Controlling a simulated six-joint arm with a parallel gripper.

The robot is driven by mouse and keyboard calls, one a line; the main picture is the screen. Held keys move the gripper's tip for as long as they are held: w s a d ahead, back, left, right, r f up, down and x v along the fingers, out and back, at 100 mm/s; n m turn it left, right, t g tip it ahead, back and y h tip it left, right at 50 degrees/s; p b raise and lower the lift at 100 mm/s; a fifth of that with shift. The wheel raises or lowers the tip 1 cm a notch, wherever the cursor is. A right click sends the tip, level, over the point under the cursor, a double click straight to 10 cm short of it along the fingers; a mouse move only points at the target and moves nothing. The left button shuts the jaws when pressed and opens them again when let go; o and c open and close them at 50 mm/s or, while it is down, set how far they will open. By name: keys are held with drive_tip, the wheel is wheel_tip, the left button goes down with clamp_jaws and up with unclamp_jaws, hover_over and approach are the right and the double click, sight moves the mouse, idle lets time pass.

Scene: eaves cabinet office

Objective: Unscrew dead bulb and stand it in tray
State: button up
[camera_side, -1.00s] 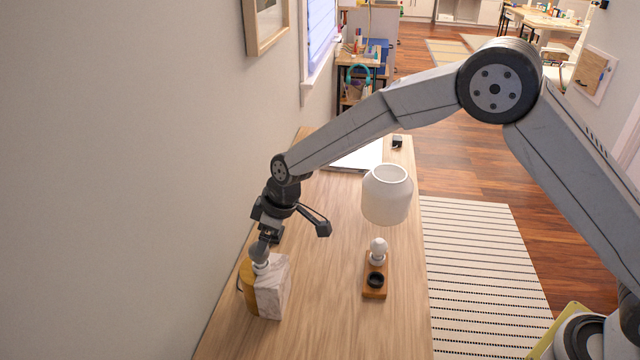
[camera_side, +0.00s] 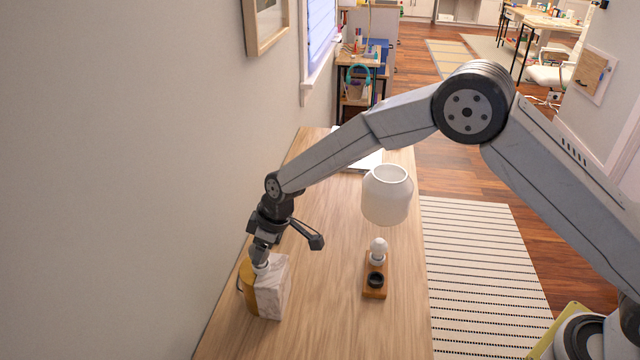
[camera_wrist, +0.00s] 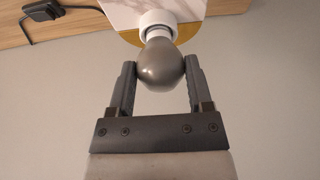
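The grey, dark bulb (camera_wrist: 161,66) sits in the white socket (camera_wrist: 158,24) of a lamp with a marble block (camera_side: 272,290) and a brass-coloured disc (camera_side: 247,278). My gripper (camera_side: 262,258) points down over the bulb from above. In the wrist view my fingers (camera_wrist: 161,70) are on either side of the bulb, very close to its glass; whether they press on it I cannot tell. A small wooden tray (camera_side: 373,293) on the desk holds a white bulb (camera_side: 378,248) upright and an empty-looking black ring (camera_side: 376,279).
A white lampshade (camera_side: 387,196) is just behind the tray. The wooden desk (camera_side: 325,270) is clear between lamp and tray. The wall (camera_side: 130,180) is close on the lamp's left. A black plug-like item with a cord (camera_wrist: 42,12) shows in the wrist view.

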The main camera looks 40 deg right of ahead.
drive_tip(key=c, duration=0.5)
drive_tip(key=shift+c, duration=0.2)
drive_tip(key=shift+w+d+n+g+y, duration=0.1)
drive_tip(key=shift+n+g+y, duration=0.2)
drive_tip(key=shift+n, duration=0.95)
drive_tip(key=shift+w+n+g+y, duration=0.15)
drive_tip(key=shift+n+g, duration=0.25)
drive_tip(key=shift+n, duration=0.85)
drive_tip(key=shift+n+g, duration=0.5)
drive_tip(key=shift+n, duration=1)
drive_tip(key=shift+w+n+g, duration=0.1)
drive_tip(key=shift+n+g, duration=0.3)
drive_tip(key=shift+n, duration=0.7)
drive_tip(key=n+g, duration=0.1)
drive_tip(key=n, duration=0.4)
drive_tip(key=shift+w+n+g+h, duration=0.15)
drive_tip(key=shift+n+g+h, duration=0.1)
drive_tip(key=shift+n+g, duration=0.15)
